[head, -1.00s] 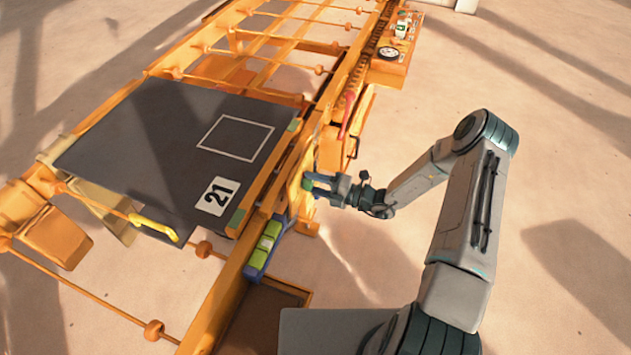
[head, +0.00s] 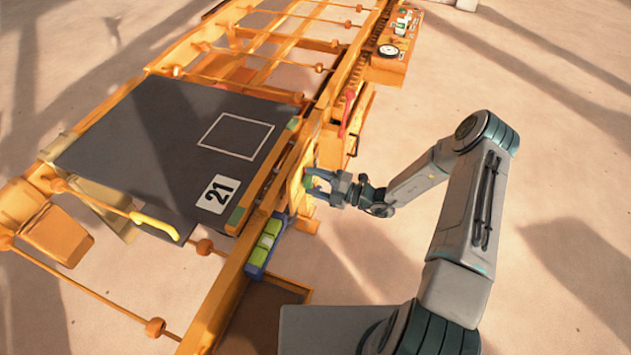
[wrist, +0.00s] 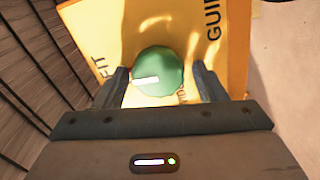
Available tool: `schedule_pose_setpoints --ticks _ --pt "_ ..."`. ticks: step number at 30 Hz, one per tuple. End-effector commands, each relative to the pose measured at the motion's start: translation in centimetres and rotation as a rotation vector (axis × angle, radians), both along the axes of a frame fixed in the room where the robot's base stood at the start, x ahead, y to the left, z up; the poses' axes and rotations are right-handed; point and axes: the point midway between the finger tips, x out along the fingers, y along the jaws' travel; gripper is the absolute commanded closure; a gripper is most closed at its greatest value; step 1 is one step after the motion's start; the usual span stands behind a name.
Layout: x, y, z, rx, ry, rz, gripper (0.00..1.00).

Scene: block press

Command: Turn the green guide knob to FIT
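The green guide knob (wrist: 158,72) is round with a white pointer bar and sits on a yellow panel (wrist: 115,25). In the wrist view the bar points left, toward the side where the word FIT (wrist: 101,67) is printed. GUIDE is printed at the upper right; another label at the lower right is mostly hidden. My gripper (wrist: 165,90) is open, one finger on each side of the knob, with gaps between fingers and knob. In the head view my gripper (head: 317,182) faces the panel at the green knob (head: 308,183).
A dark plate (head: 150,130) marked 21 lies on the orange frame left of the panel. A blue holder with a green block (head: 267,240) is below the panel. A red handle (head: 345,115) and a gauge (head: 388,50) stand farther up. Open sandy floor lies right.

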Motion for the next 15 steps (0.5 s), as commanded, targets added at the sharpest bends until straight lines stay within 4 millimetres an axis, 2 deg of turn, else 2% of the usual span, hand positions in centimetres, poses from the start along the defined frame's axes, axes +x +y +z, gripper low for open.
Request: schedule_pose_setpoints --ticks 10,15 --pt "0.1 -0.2 0.1 0.001 -0.002 -0.002 0.29" --pt "-0.6 -2.2 0.0 -0.001 -0.003 -0.006 0.29"
